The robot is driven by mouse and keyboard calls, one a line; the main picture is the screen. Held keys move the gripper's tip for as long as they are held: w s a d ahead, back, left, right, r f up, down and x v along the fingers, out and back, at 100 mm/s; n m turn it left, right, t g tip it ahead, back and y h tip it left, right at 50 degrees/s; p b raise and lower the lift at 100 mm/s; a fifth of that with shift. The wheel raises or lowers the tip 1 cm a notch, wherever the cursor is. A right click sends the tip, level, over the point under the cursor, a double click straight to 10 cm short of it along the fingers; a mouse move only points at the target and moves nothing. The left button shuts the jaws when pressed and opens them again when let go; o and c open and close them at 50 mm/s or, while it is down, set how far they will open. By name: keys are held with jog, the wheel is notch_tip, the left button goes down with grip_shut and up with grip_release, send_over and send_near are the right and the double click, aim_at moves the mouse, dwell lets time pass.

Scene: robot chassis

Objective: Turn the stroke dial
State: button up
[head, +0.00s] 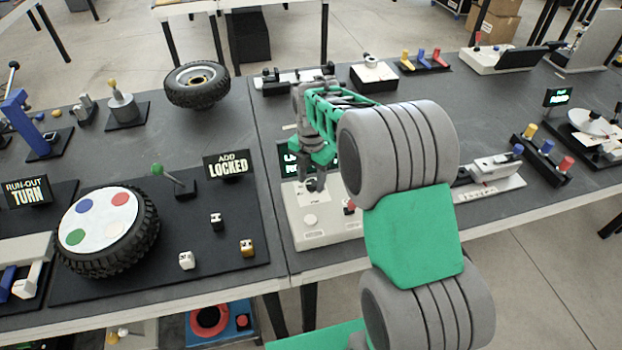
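My gripper (316,182) hangs over a white control panel (330,236) at the middle of the table. It is small and dark here, and I cannot tell whether its fingers are open or shut, or whether they touch the panel. The panel has a pale round knob (310,222) at its front left and a red part (349,206) beside my arm. No label reading "stroke" is legible, so I cannot tell which part is the stroke dial. My green and grey arm hides the panel's right side and most of a dark sign (287,158) behind it.
Left of the panel, a black board carries a tire with a white disc (98,218), a green-knobbed lever (170,175) and small blocks. An "ADD LOCKED" sign (227,165) stands behind. A white slide device (490,178) and coloured levers (545,158) stand on the right.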

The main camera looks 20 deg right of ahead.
aim_at(311, 183)
jog(key=shift+o, duration=0.7)
jog(key=shift+f, duration=0.1)
notch_tip(311, 183, up, 8)
jog(key=shift+f+b, duration=0.1)
jog(key=shift+b, duration=0.2)
jog(key=s+m+t, duration=0.3)
jog(key=s+m, duration=1.7)
jog(key=m, duration=0.6)
jog(key=shift+s+a+r, duration=0.2)
jog(key=shift+a+r, duration=0.2)
jog(key=shift+r, duration=0.05)
jog(key=shift+c, duration=0.2)
